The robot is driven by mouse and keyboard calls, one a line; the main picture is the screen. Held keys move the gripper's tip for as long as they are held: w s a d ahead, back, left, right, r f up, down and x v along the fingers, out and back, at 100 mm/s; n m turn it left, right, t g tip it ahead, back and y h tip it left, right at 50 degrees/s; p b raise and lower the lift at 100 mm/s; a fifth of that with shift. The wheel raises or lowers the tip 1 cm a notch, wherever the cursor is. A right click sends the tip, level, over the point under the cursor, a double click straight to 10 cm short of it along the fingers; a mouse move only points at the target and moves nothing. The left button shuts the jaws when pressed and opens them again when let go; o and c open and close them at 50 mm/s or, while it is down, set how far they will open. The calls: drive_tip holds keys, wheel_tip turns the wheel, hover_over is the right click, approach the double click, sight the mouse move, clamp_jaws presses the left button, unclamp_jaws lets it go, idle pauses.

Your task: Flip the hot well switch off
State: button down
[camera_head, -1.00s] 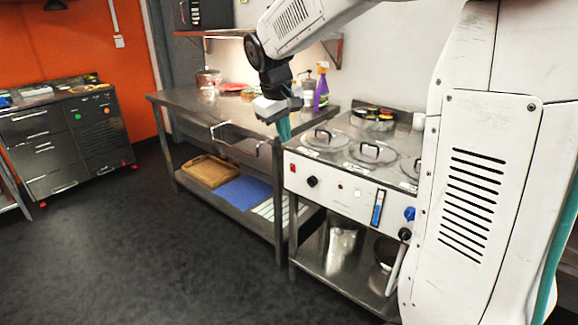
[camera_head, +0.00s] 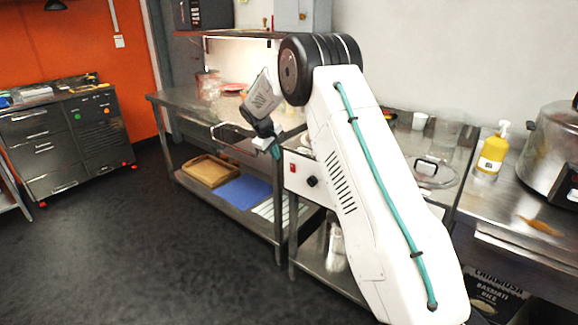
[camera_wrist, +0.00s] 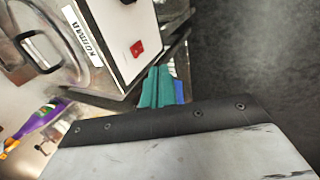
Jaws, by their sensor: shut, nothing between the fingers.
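The hot well unit (camera_head: 294,183) has a white front panel, partly hidden behind my arm in the head view. A small red switch (camera_head: 293,168) sits at the panel's left end, above and left of a black knob (camera_head: 312,181). The red switch also shows in the wrist view (camera_wrist: 137,48), close to my fingers and apart from them. I cannot tell which way it is set. My gripper (camera_head: 276,152) has teal fingers, shut and empty, just left of the panel and near the switch's height. The fingers also show in the wrist view (camera_wrist: 160,88).
A lidded well (camera_head: 432,172) shows right of my arm. A yellow bottle (camera_head: 492,150) and large pot (camera_head: 555,145) stand farther right. The floor at left is clear.

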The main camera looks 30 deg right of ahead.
sight(293, 170)
drive_tip(key=shift+f, duration=0.1)
drive_tip(key=shift+w+d+f, duration=0.45)
drive_tip(key=shift+d+f, duration=0.8)
drive_tip(key=shift+f, duration=0.15)
drive_tip(key=shift+w+d+f, duration=0.45)
drive_tip(key=shift+d+f, duration=0.85)
drive_tip(key=shift+f, duration=0.1)
drive_tip(key=shift+w+d+f, duration=0.45)
drive_tip(key=shift+d+f, duration=0.8)
drive_tip(key=shift+f, duration=0.15)
drive_tip(key=shift+w+d+r, duration=0.15)
drive_tip(key=shift+d, duration=0.25)
drive_tip(key=shift+r, duration=0.1)
